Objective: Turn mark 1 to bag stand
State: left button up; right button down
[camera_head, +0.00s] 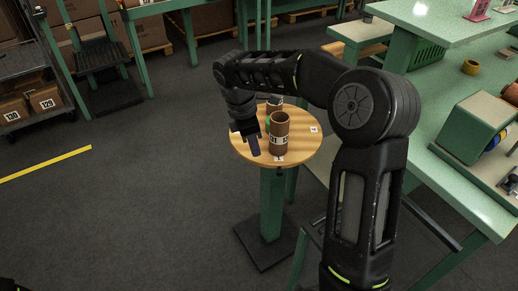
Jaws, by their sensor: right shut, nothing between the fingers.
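A round wooden turntable top (305,146) sits on a green post. Small white mark tags lie near its rim, one at the right (314,129) and one at the front (280,159); their numbers are too small to read surely. A tall brown cylinder (279,122) with a white number label stands upright on the top. A second brown cylinder (274,103) and a bit of something green are partly hidden behind it. My right gripper (254,147) points down over the left part of the top, shut and empty, left of the tall cylinder. I cannot pick out the bag stand.
A green workbench (470,190) with a green box (478,128) stands at the right. A cart with labelled cartons (30,103) is at the far left. A yellow line (45,164) crosses the open dark floor left of the turntable.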

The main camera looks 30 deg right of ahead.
send_over(260, 165)
jog(key=s+a, duration=0.3)
jog(key=s, duration=0.1)
notch_tip(260, 165, down, 8)
jog(key=shift+s+d+f+p, duration=0.25)
jog(key=shift+d+f, duration=0.1)
jog(key=shift+d, duration=0.25)
jog(key=shift+s+d+f+p, duration=0.2)
jog(key=shift+s+d+f, duration=0.15)
jog(key=shift+d, duration=0.3)
jog(key=shift+s+d+f+p, duration=0.25)
jog(key=shift+d+f, duration=0.15)
jog(key=shift+d, duration=0.2)
jog(key=shift+d, duration=0.15)
jog(key=s+d+n+p, duration=0.3)
jog(key=s+d+n, duration=0.1)
jog(key=d, duration=0.5)
jog(key=shift+t+p, duration=0.35)
jog(key=shift+t, duration=0.05)
